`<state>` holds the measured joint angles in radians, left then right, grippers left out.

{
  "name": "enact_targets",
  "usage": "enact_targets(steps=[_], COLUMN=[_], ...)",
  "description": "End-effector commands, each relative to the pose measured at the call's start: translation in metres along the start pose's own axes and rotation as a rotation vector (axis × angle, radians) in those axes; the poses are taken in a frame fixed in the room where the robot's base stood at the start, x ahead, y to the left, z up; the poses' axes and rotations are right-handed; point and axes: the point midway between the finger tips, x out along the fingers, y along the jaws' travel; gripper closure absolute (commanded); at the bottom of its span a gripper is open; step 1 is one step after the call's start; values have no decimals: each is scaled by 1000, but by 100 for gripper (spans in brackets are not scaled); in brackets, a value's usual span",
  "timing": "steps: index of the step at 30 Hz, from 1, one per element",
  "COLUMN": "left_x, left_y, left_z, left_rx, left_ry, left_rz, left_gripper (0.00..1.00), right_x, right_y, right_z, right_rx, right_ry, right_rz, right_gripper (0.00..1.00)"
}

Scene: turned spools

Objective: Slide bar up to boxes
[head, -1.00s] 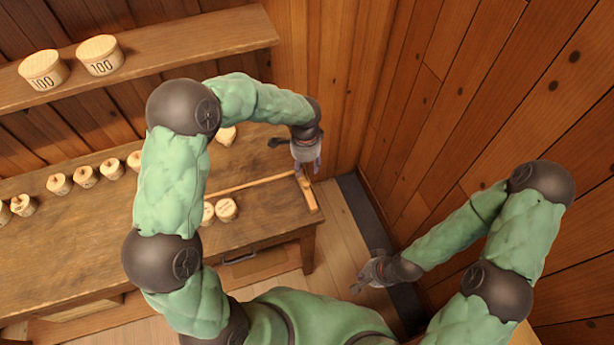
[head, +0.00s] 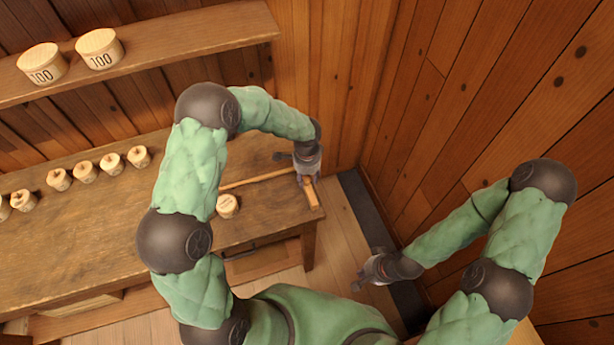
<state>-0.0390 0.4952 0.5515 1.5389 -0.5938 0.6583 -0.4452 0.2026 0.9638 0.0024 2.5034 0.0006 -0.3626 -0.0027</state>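Small round wooden boxes (head: 112,163) stand in a row on the left of the bench. Another round box (head: 228,205) stands just right of my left forearm. My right gripper (head: 363,285) is empty with fingers apart, off the bench.
The workbench (head: 90,240) has bare wood in front of the row. Two larger round boxes marked 100 (head: 42,64) (head: 100,48) stand on a wall shelf (head: 190,40). A plank wall (head: 480,90) closes the right side near my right arm.

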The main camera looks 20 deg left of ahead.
Motion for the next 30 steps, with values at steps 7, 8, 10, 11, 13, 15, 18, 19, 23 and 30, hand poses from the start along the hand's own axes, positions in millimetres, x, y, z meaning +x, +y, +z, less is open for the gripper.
enact_targets(steps=[7,8,10,11,13,15,18,19,23,30], left_x=[0,0,0,0,0,0,0,-1,-1,-1], left_y=[0,0,0,0,0,0,0,-1,0,0], left_z=[0,0,1,2,7,16,36,43,79,149], left_rx=[0,0,-1,-1,-2,-4,-6,-6,-8,-9], left_ry=[0,0,0,0,0,-1,-1,-1,-1,-2], left_rz=[0,0,0,0,0,2,1,0,1,1], left_gripper=[100,100,100,100,100,100,100,100,100,100], right_x=[0,0,0,0,0,0,0,0,0,-3], right_y=[0,0,0,0,0,0,0,0,0,-1], right_z=[0,0,0,0,0,0,0,0,0,0], right_rx=[0,0,0,0,0,0,0,0,0,0], right_ry=[0,0,0,0,0,0,0,0,0,0], right_rz=[0,0,0,0,0,0,0,0,0,0], right_gripper=[100,100,100,100,100,100,100,100,100,100])
